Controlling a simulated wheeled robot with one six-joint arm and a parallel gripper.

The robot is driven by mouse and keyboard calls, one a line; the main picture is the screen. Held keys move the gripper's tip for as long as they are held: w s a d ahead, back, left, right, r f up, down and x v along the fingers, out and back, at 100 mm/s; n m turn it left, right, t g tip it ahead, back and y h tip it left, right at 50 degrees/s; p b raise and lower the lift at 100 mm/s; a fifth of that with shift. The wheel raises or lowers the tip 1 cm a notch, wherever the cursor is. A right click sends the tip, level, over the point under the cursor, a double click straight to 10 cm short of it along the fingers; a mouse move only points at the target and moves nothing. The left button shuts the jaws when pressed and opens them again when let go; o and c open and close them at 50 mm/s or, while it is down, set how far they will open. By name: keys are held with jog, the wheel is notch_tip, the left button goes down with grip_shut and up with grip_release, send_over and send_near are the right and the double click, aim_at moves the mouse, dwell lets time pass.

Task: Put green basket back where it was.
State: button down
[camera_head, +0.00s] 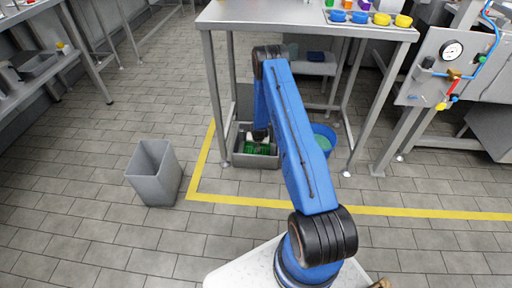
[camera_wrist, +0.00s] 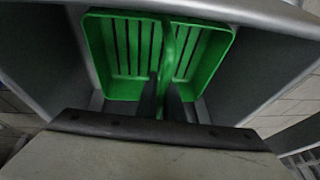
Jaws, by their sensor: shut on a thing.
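The green basket (camera_wrist: 122,50) has slotted walls and a middle handle. It fills the upper middle of the wrist view, inside a grey crate (camera_wrist: 268,75). My gripper (camera_wrist: 168,88) is shut on the basket's handle, its two dark fingers on either side of it. In the head view the green basket (camera_head: 262,150) shows partly inside the grey crate (camera_head: 256,161) on the floor under the steel table. My blue arm reaches down over the crate there and hides part of the view. I cannot tell whether the basket rests on the crate's bottom.
A steel table (camera_head: 290,18) stands over the crate, with its legs close by. A blue bucket (camera_head: 323,138) stands right of the crate. A grey bin (camera_head: 154,173) stands to the left on open floor. Yellow floor tape (camera_head: 240,200) runs in front.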

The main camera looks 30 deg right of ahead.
jog(key=shift+f, duration=0.1)
jog(key=c, duration=1.9)
grip_release()
